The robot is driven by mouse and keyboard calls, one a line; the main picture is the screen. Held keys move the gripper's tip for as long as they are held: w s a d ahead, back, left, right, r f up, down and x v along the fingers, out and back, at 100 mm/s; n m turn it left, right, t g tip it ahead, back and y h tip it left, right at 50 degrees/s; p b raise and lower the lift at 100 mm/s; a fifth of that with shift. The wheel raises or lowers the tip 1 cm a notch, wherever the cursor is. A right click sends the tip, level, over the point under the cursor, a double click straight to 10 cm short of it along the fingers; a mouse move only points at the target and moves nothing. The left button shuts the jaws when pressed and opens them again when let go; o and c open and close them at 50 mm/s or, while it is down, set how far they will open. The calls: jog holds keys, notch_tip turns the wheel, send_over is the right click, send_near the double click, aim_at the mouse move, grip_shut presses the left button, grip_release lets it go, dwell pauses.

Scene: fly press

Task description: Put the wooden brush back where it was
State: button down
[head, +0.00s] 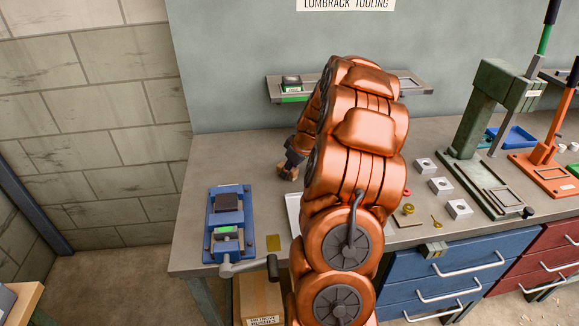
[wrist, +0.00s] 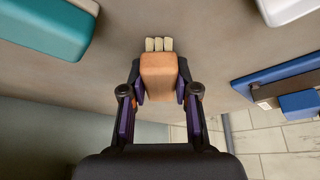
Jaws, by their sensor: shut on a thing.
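The wooden brush (wrist: 160,75) is a light brown block with several pale bristle tufts at its far end in the wrist view. My gripper (wrist: 160,92) is shut on it, with one dark finger on each side. In the head view my gripper (head: 290,168) is over the back left part of the grey bench (head: 205,180), left of my copper arm. The brush is too small there to make out clearly. The bench top lies beyond the brush in the wrist view; I cannot tell whether they touch.
A blue vise (head: 228,245) stands at the bench's left end. A white tray (head: 292,210) is partly behind my arm. A teal object (wrist: 45,30) shows in the wrist view. A wall shelf (head: 420,90) is behind. Metal blocks (head: 440,186) and a green press (head: 490,110) stand right.

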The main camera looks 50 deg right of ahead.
jog(key=shift+f+b, duration=0.25)
jog(key=shift+b, duration=0.05)
jog(key=c, duration=0.9)
grip_release()
jog(key=shift+o, duration=0.2)
jog(key=shift+r, duration=0.1)
